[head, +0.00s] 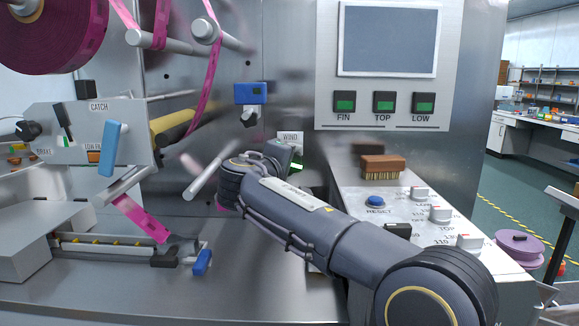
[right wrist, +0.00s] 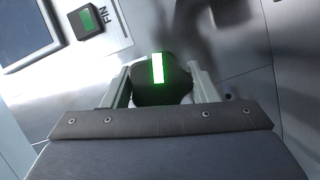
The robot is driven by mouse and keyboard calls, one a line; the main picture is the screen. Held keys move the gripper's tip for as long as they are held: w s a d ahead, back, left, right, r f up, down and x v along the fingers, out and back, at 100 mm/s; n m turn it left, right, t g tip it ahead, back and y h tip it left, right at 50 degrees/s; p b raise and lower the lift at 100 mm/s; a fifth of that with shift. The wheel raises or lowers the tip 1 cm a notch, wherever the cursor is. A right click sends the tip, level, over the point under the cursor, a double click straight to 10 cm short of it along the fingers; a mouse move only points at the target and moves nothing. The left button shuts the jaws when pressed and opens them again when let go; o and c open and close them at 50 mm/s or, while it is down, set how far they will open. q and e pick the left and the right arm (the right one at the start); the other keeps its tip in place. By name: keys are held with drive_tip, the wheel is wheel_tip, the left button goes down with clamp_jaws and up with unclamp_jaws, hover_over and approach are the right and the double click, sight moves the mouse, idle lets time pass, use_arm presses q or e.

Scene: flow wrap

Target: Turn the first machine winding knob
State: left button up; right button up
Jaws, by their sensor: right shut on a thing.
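The winding knob (right wrist: 162,92) is dark with a lit green and white bar on its face, seen in the right wrist view. My right gripper (right wrist: 160,88) has one finger on each side of the knob and is shut on it. In the head view my right arm reaches to the machine face below the WIND label (head: 291,136). There the knob's green light (head: 297,166) shows just past my wrist, and the rest of the knob and the fingers are largely hidden. My left gripper is not in view.
A panel with a grey screen (head: 389,38) and FIN, TOP and LOW buttons is above right. A wooden brush (head: 382,168) and blue RESET button (head: 375,202) are on the console beside my right arm. Pink film runs from a large roll (head: 55,30) over rollers at left.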

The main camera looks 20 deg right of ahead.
drive_tip(key=shift+f+m, duration=0.1)
drive_tip(key=shift+m, duration=0.3)
drive_tip(key=o, duration=1)
drive_tip(key=shift+v, duration=3.95)
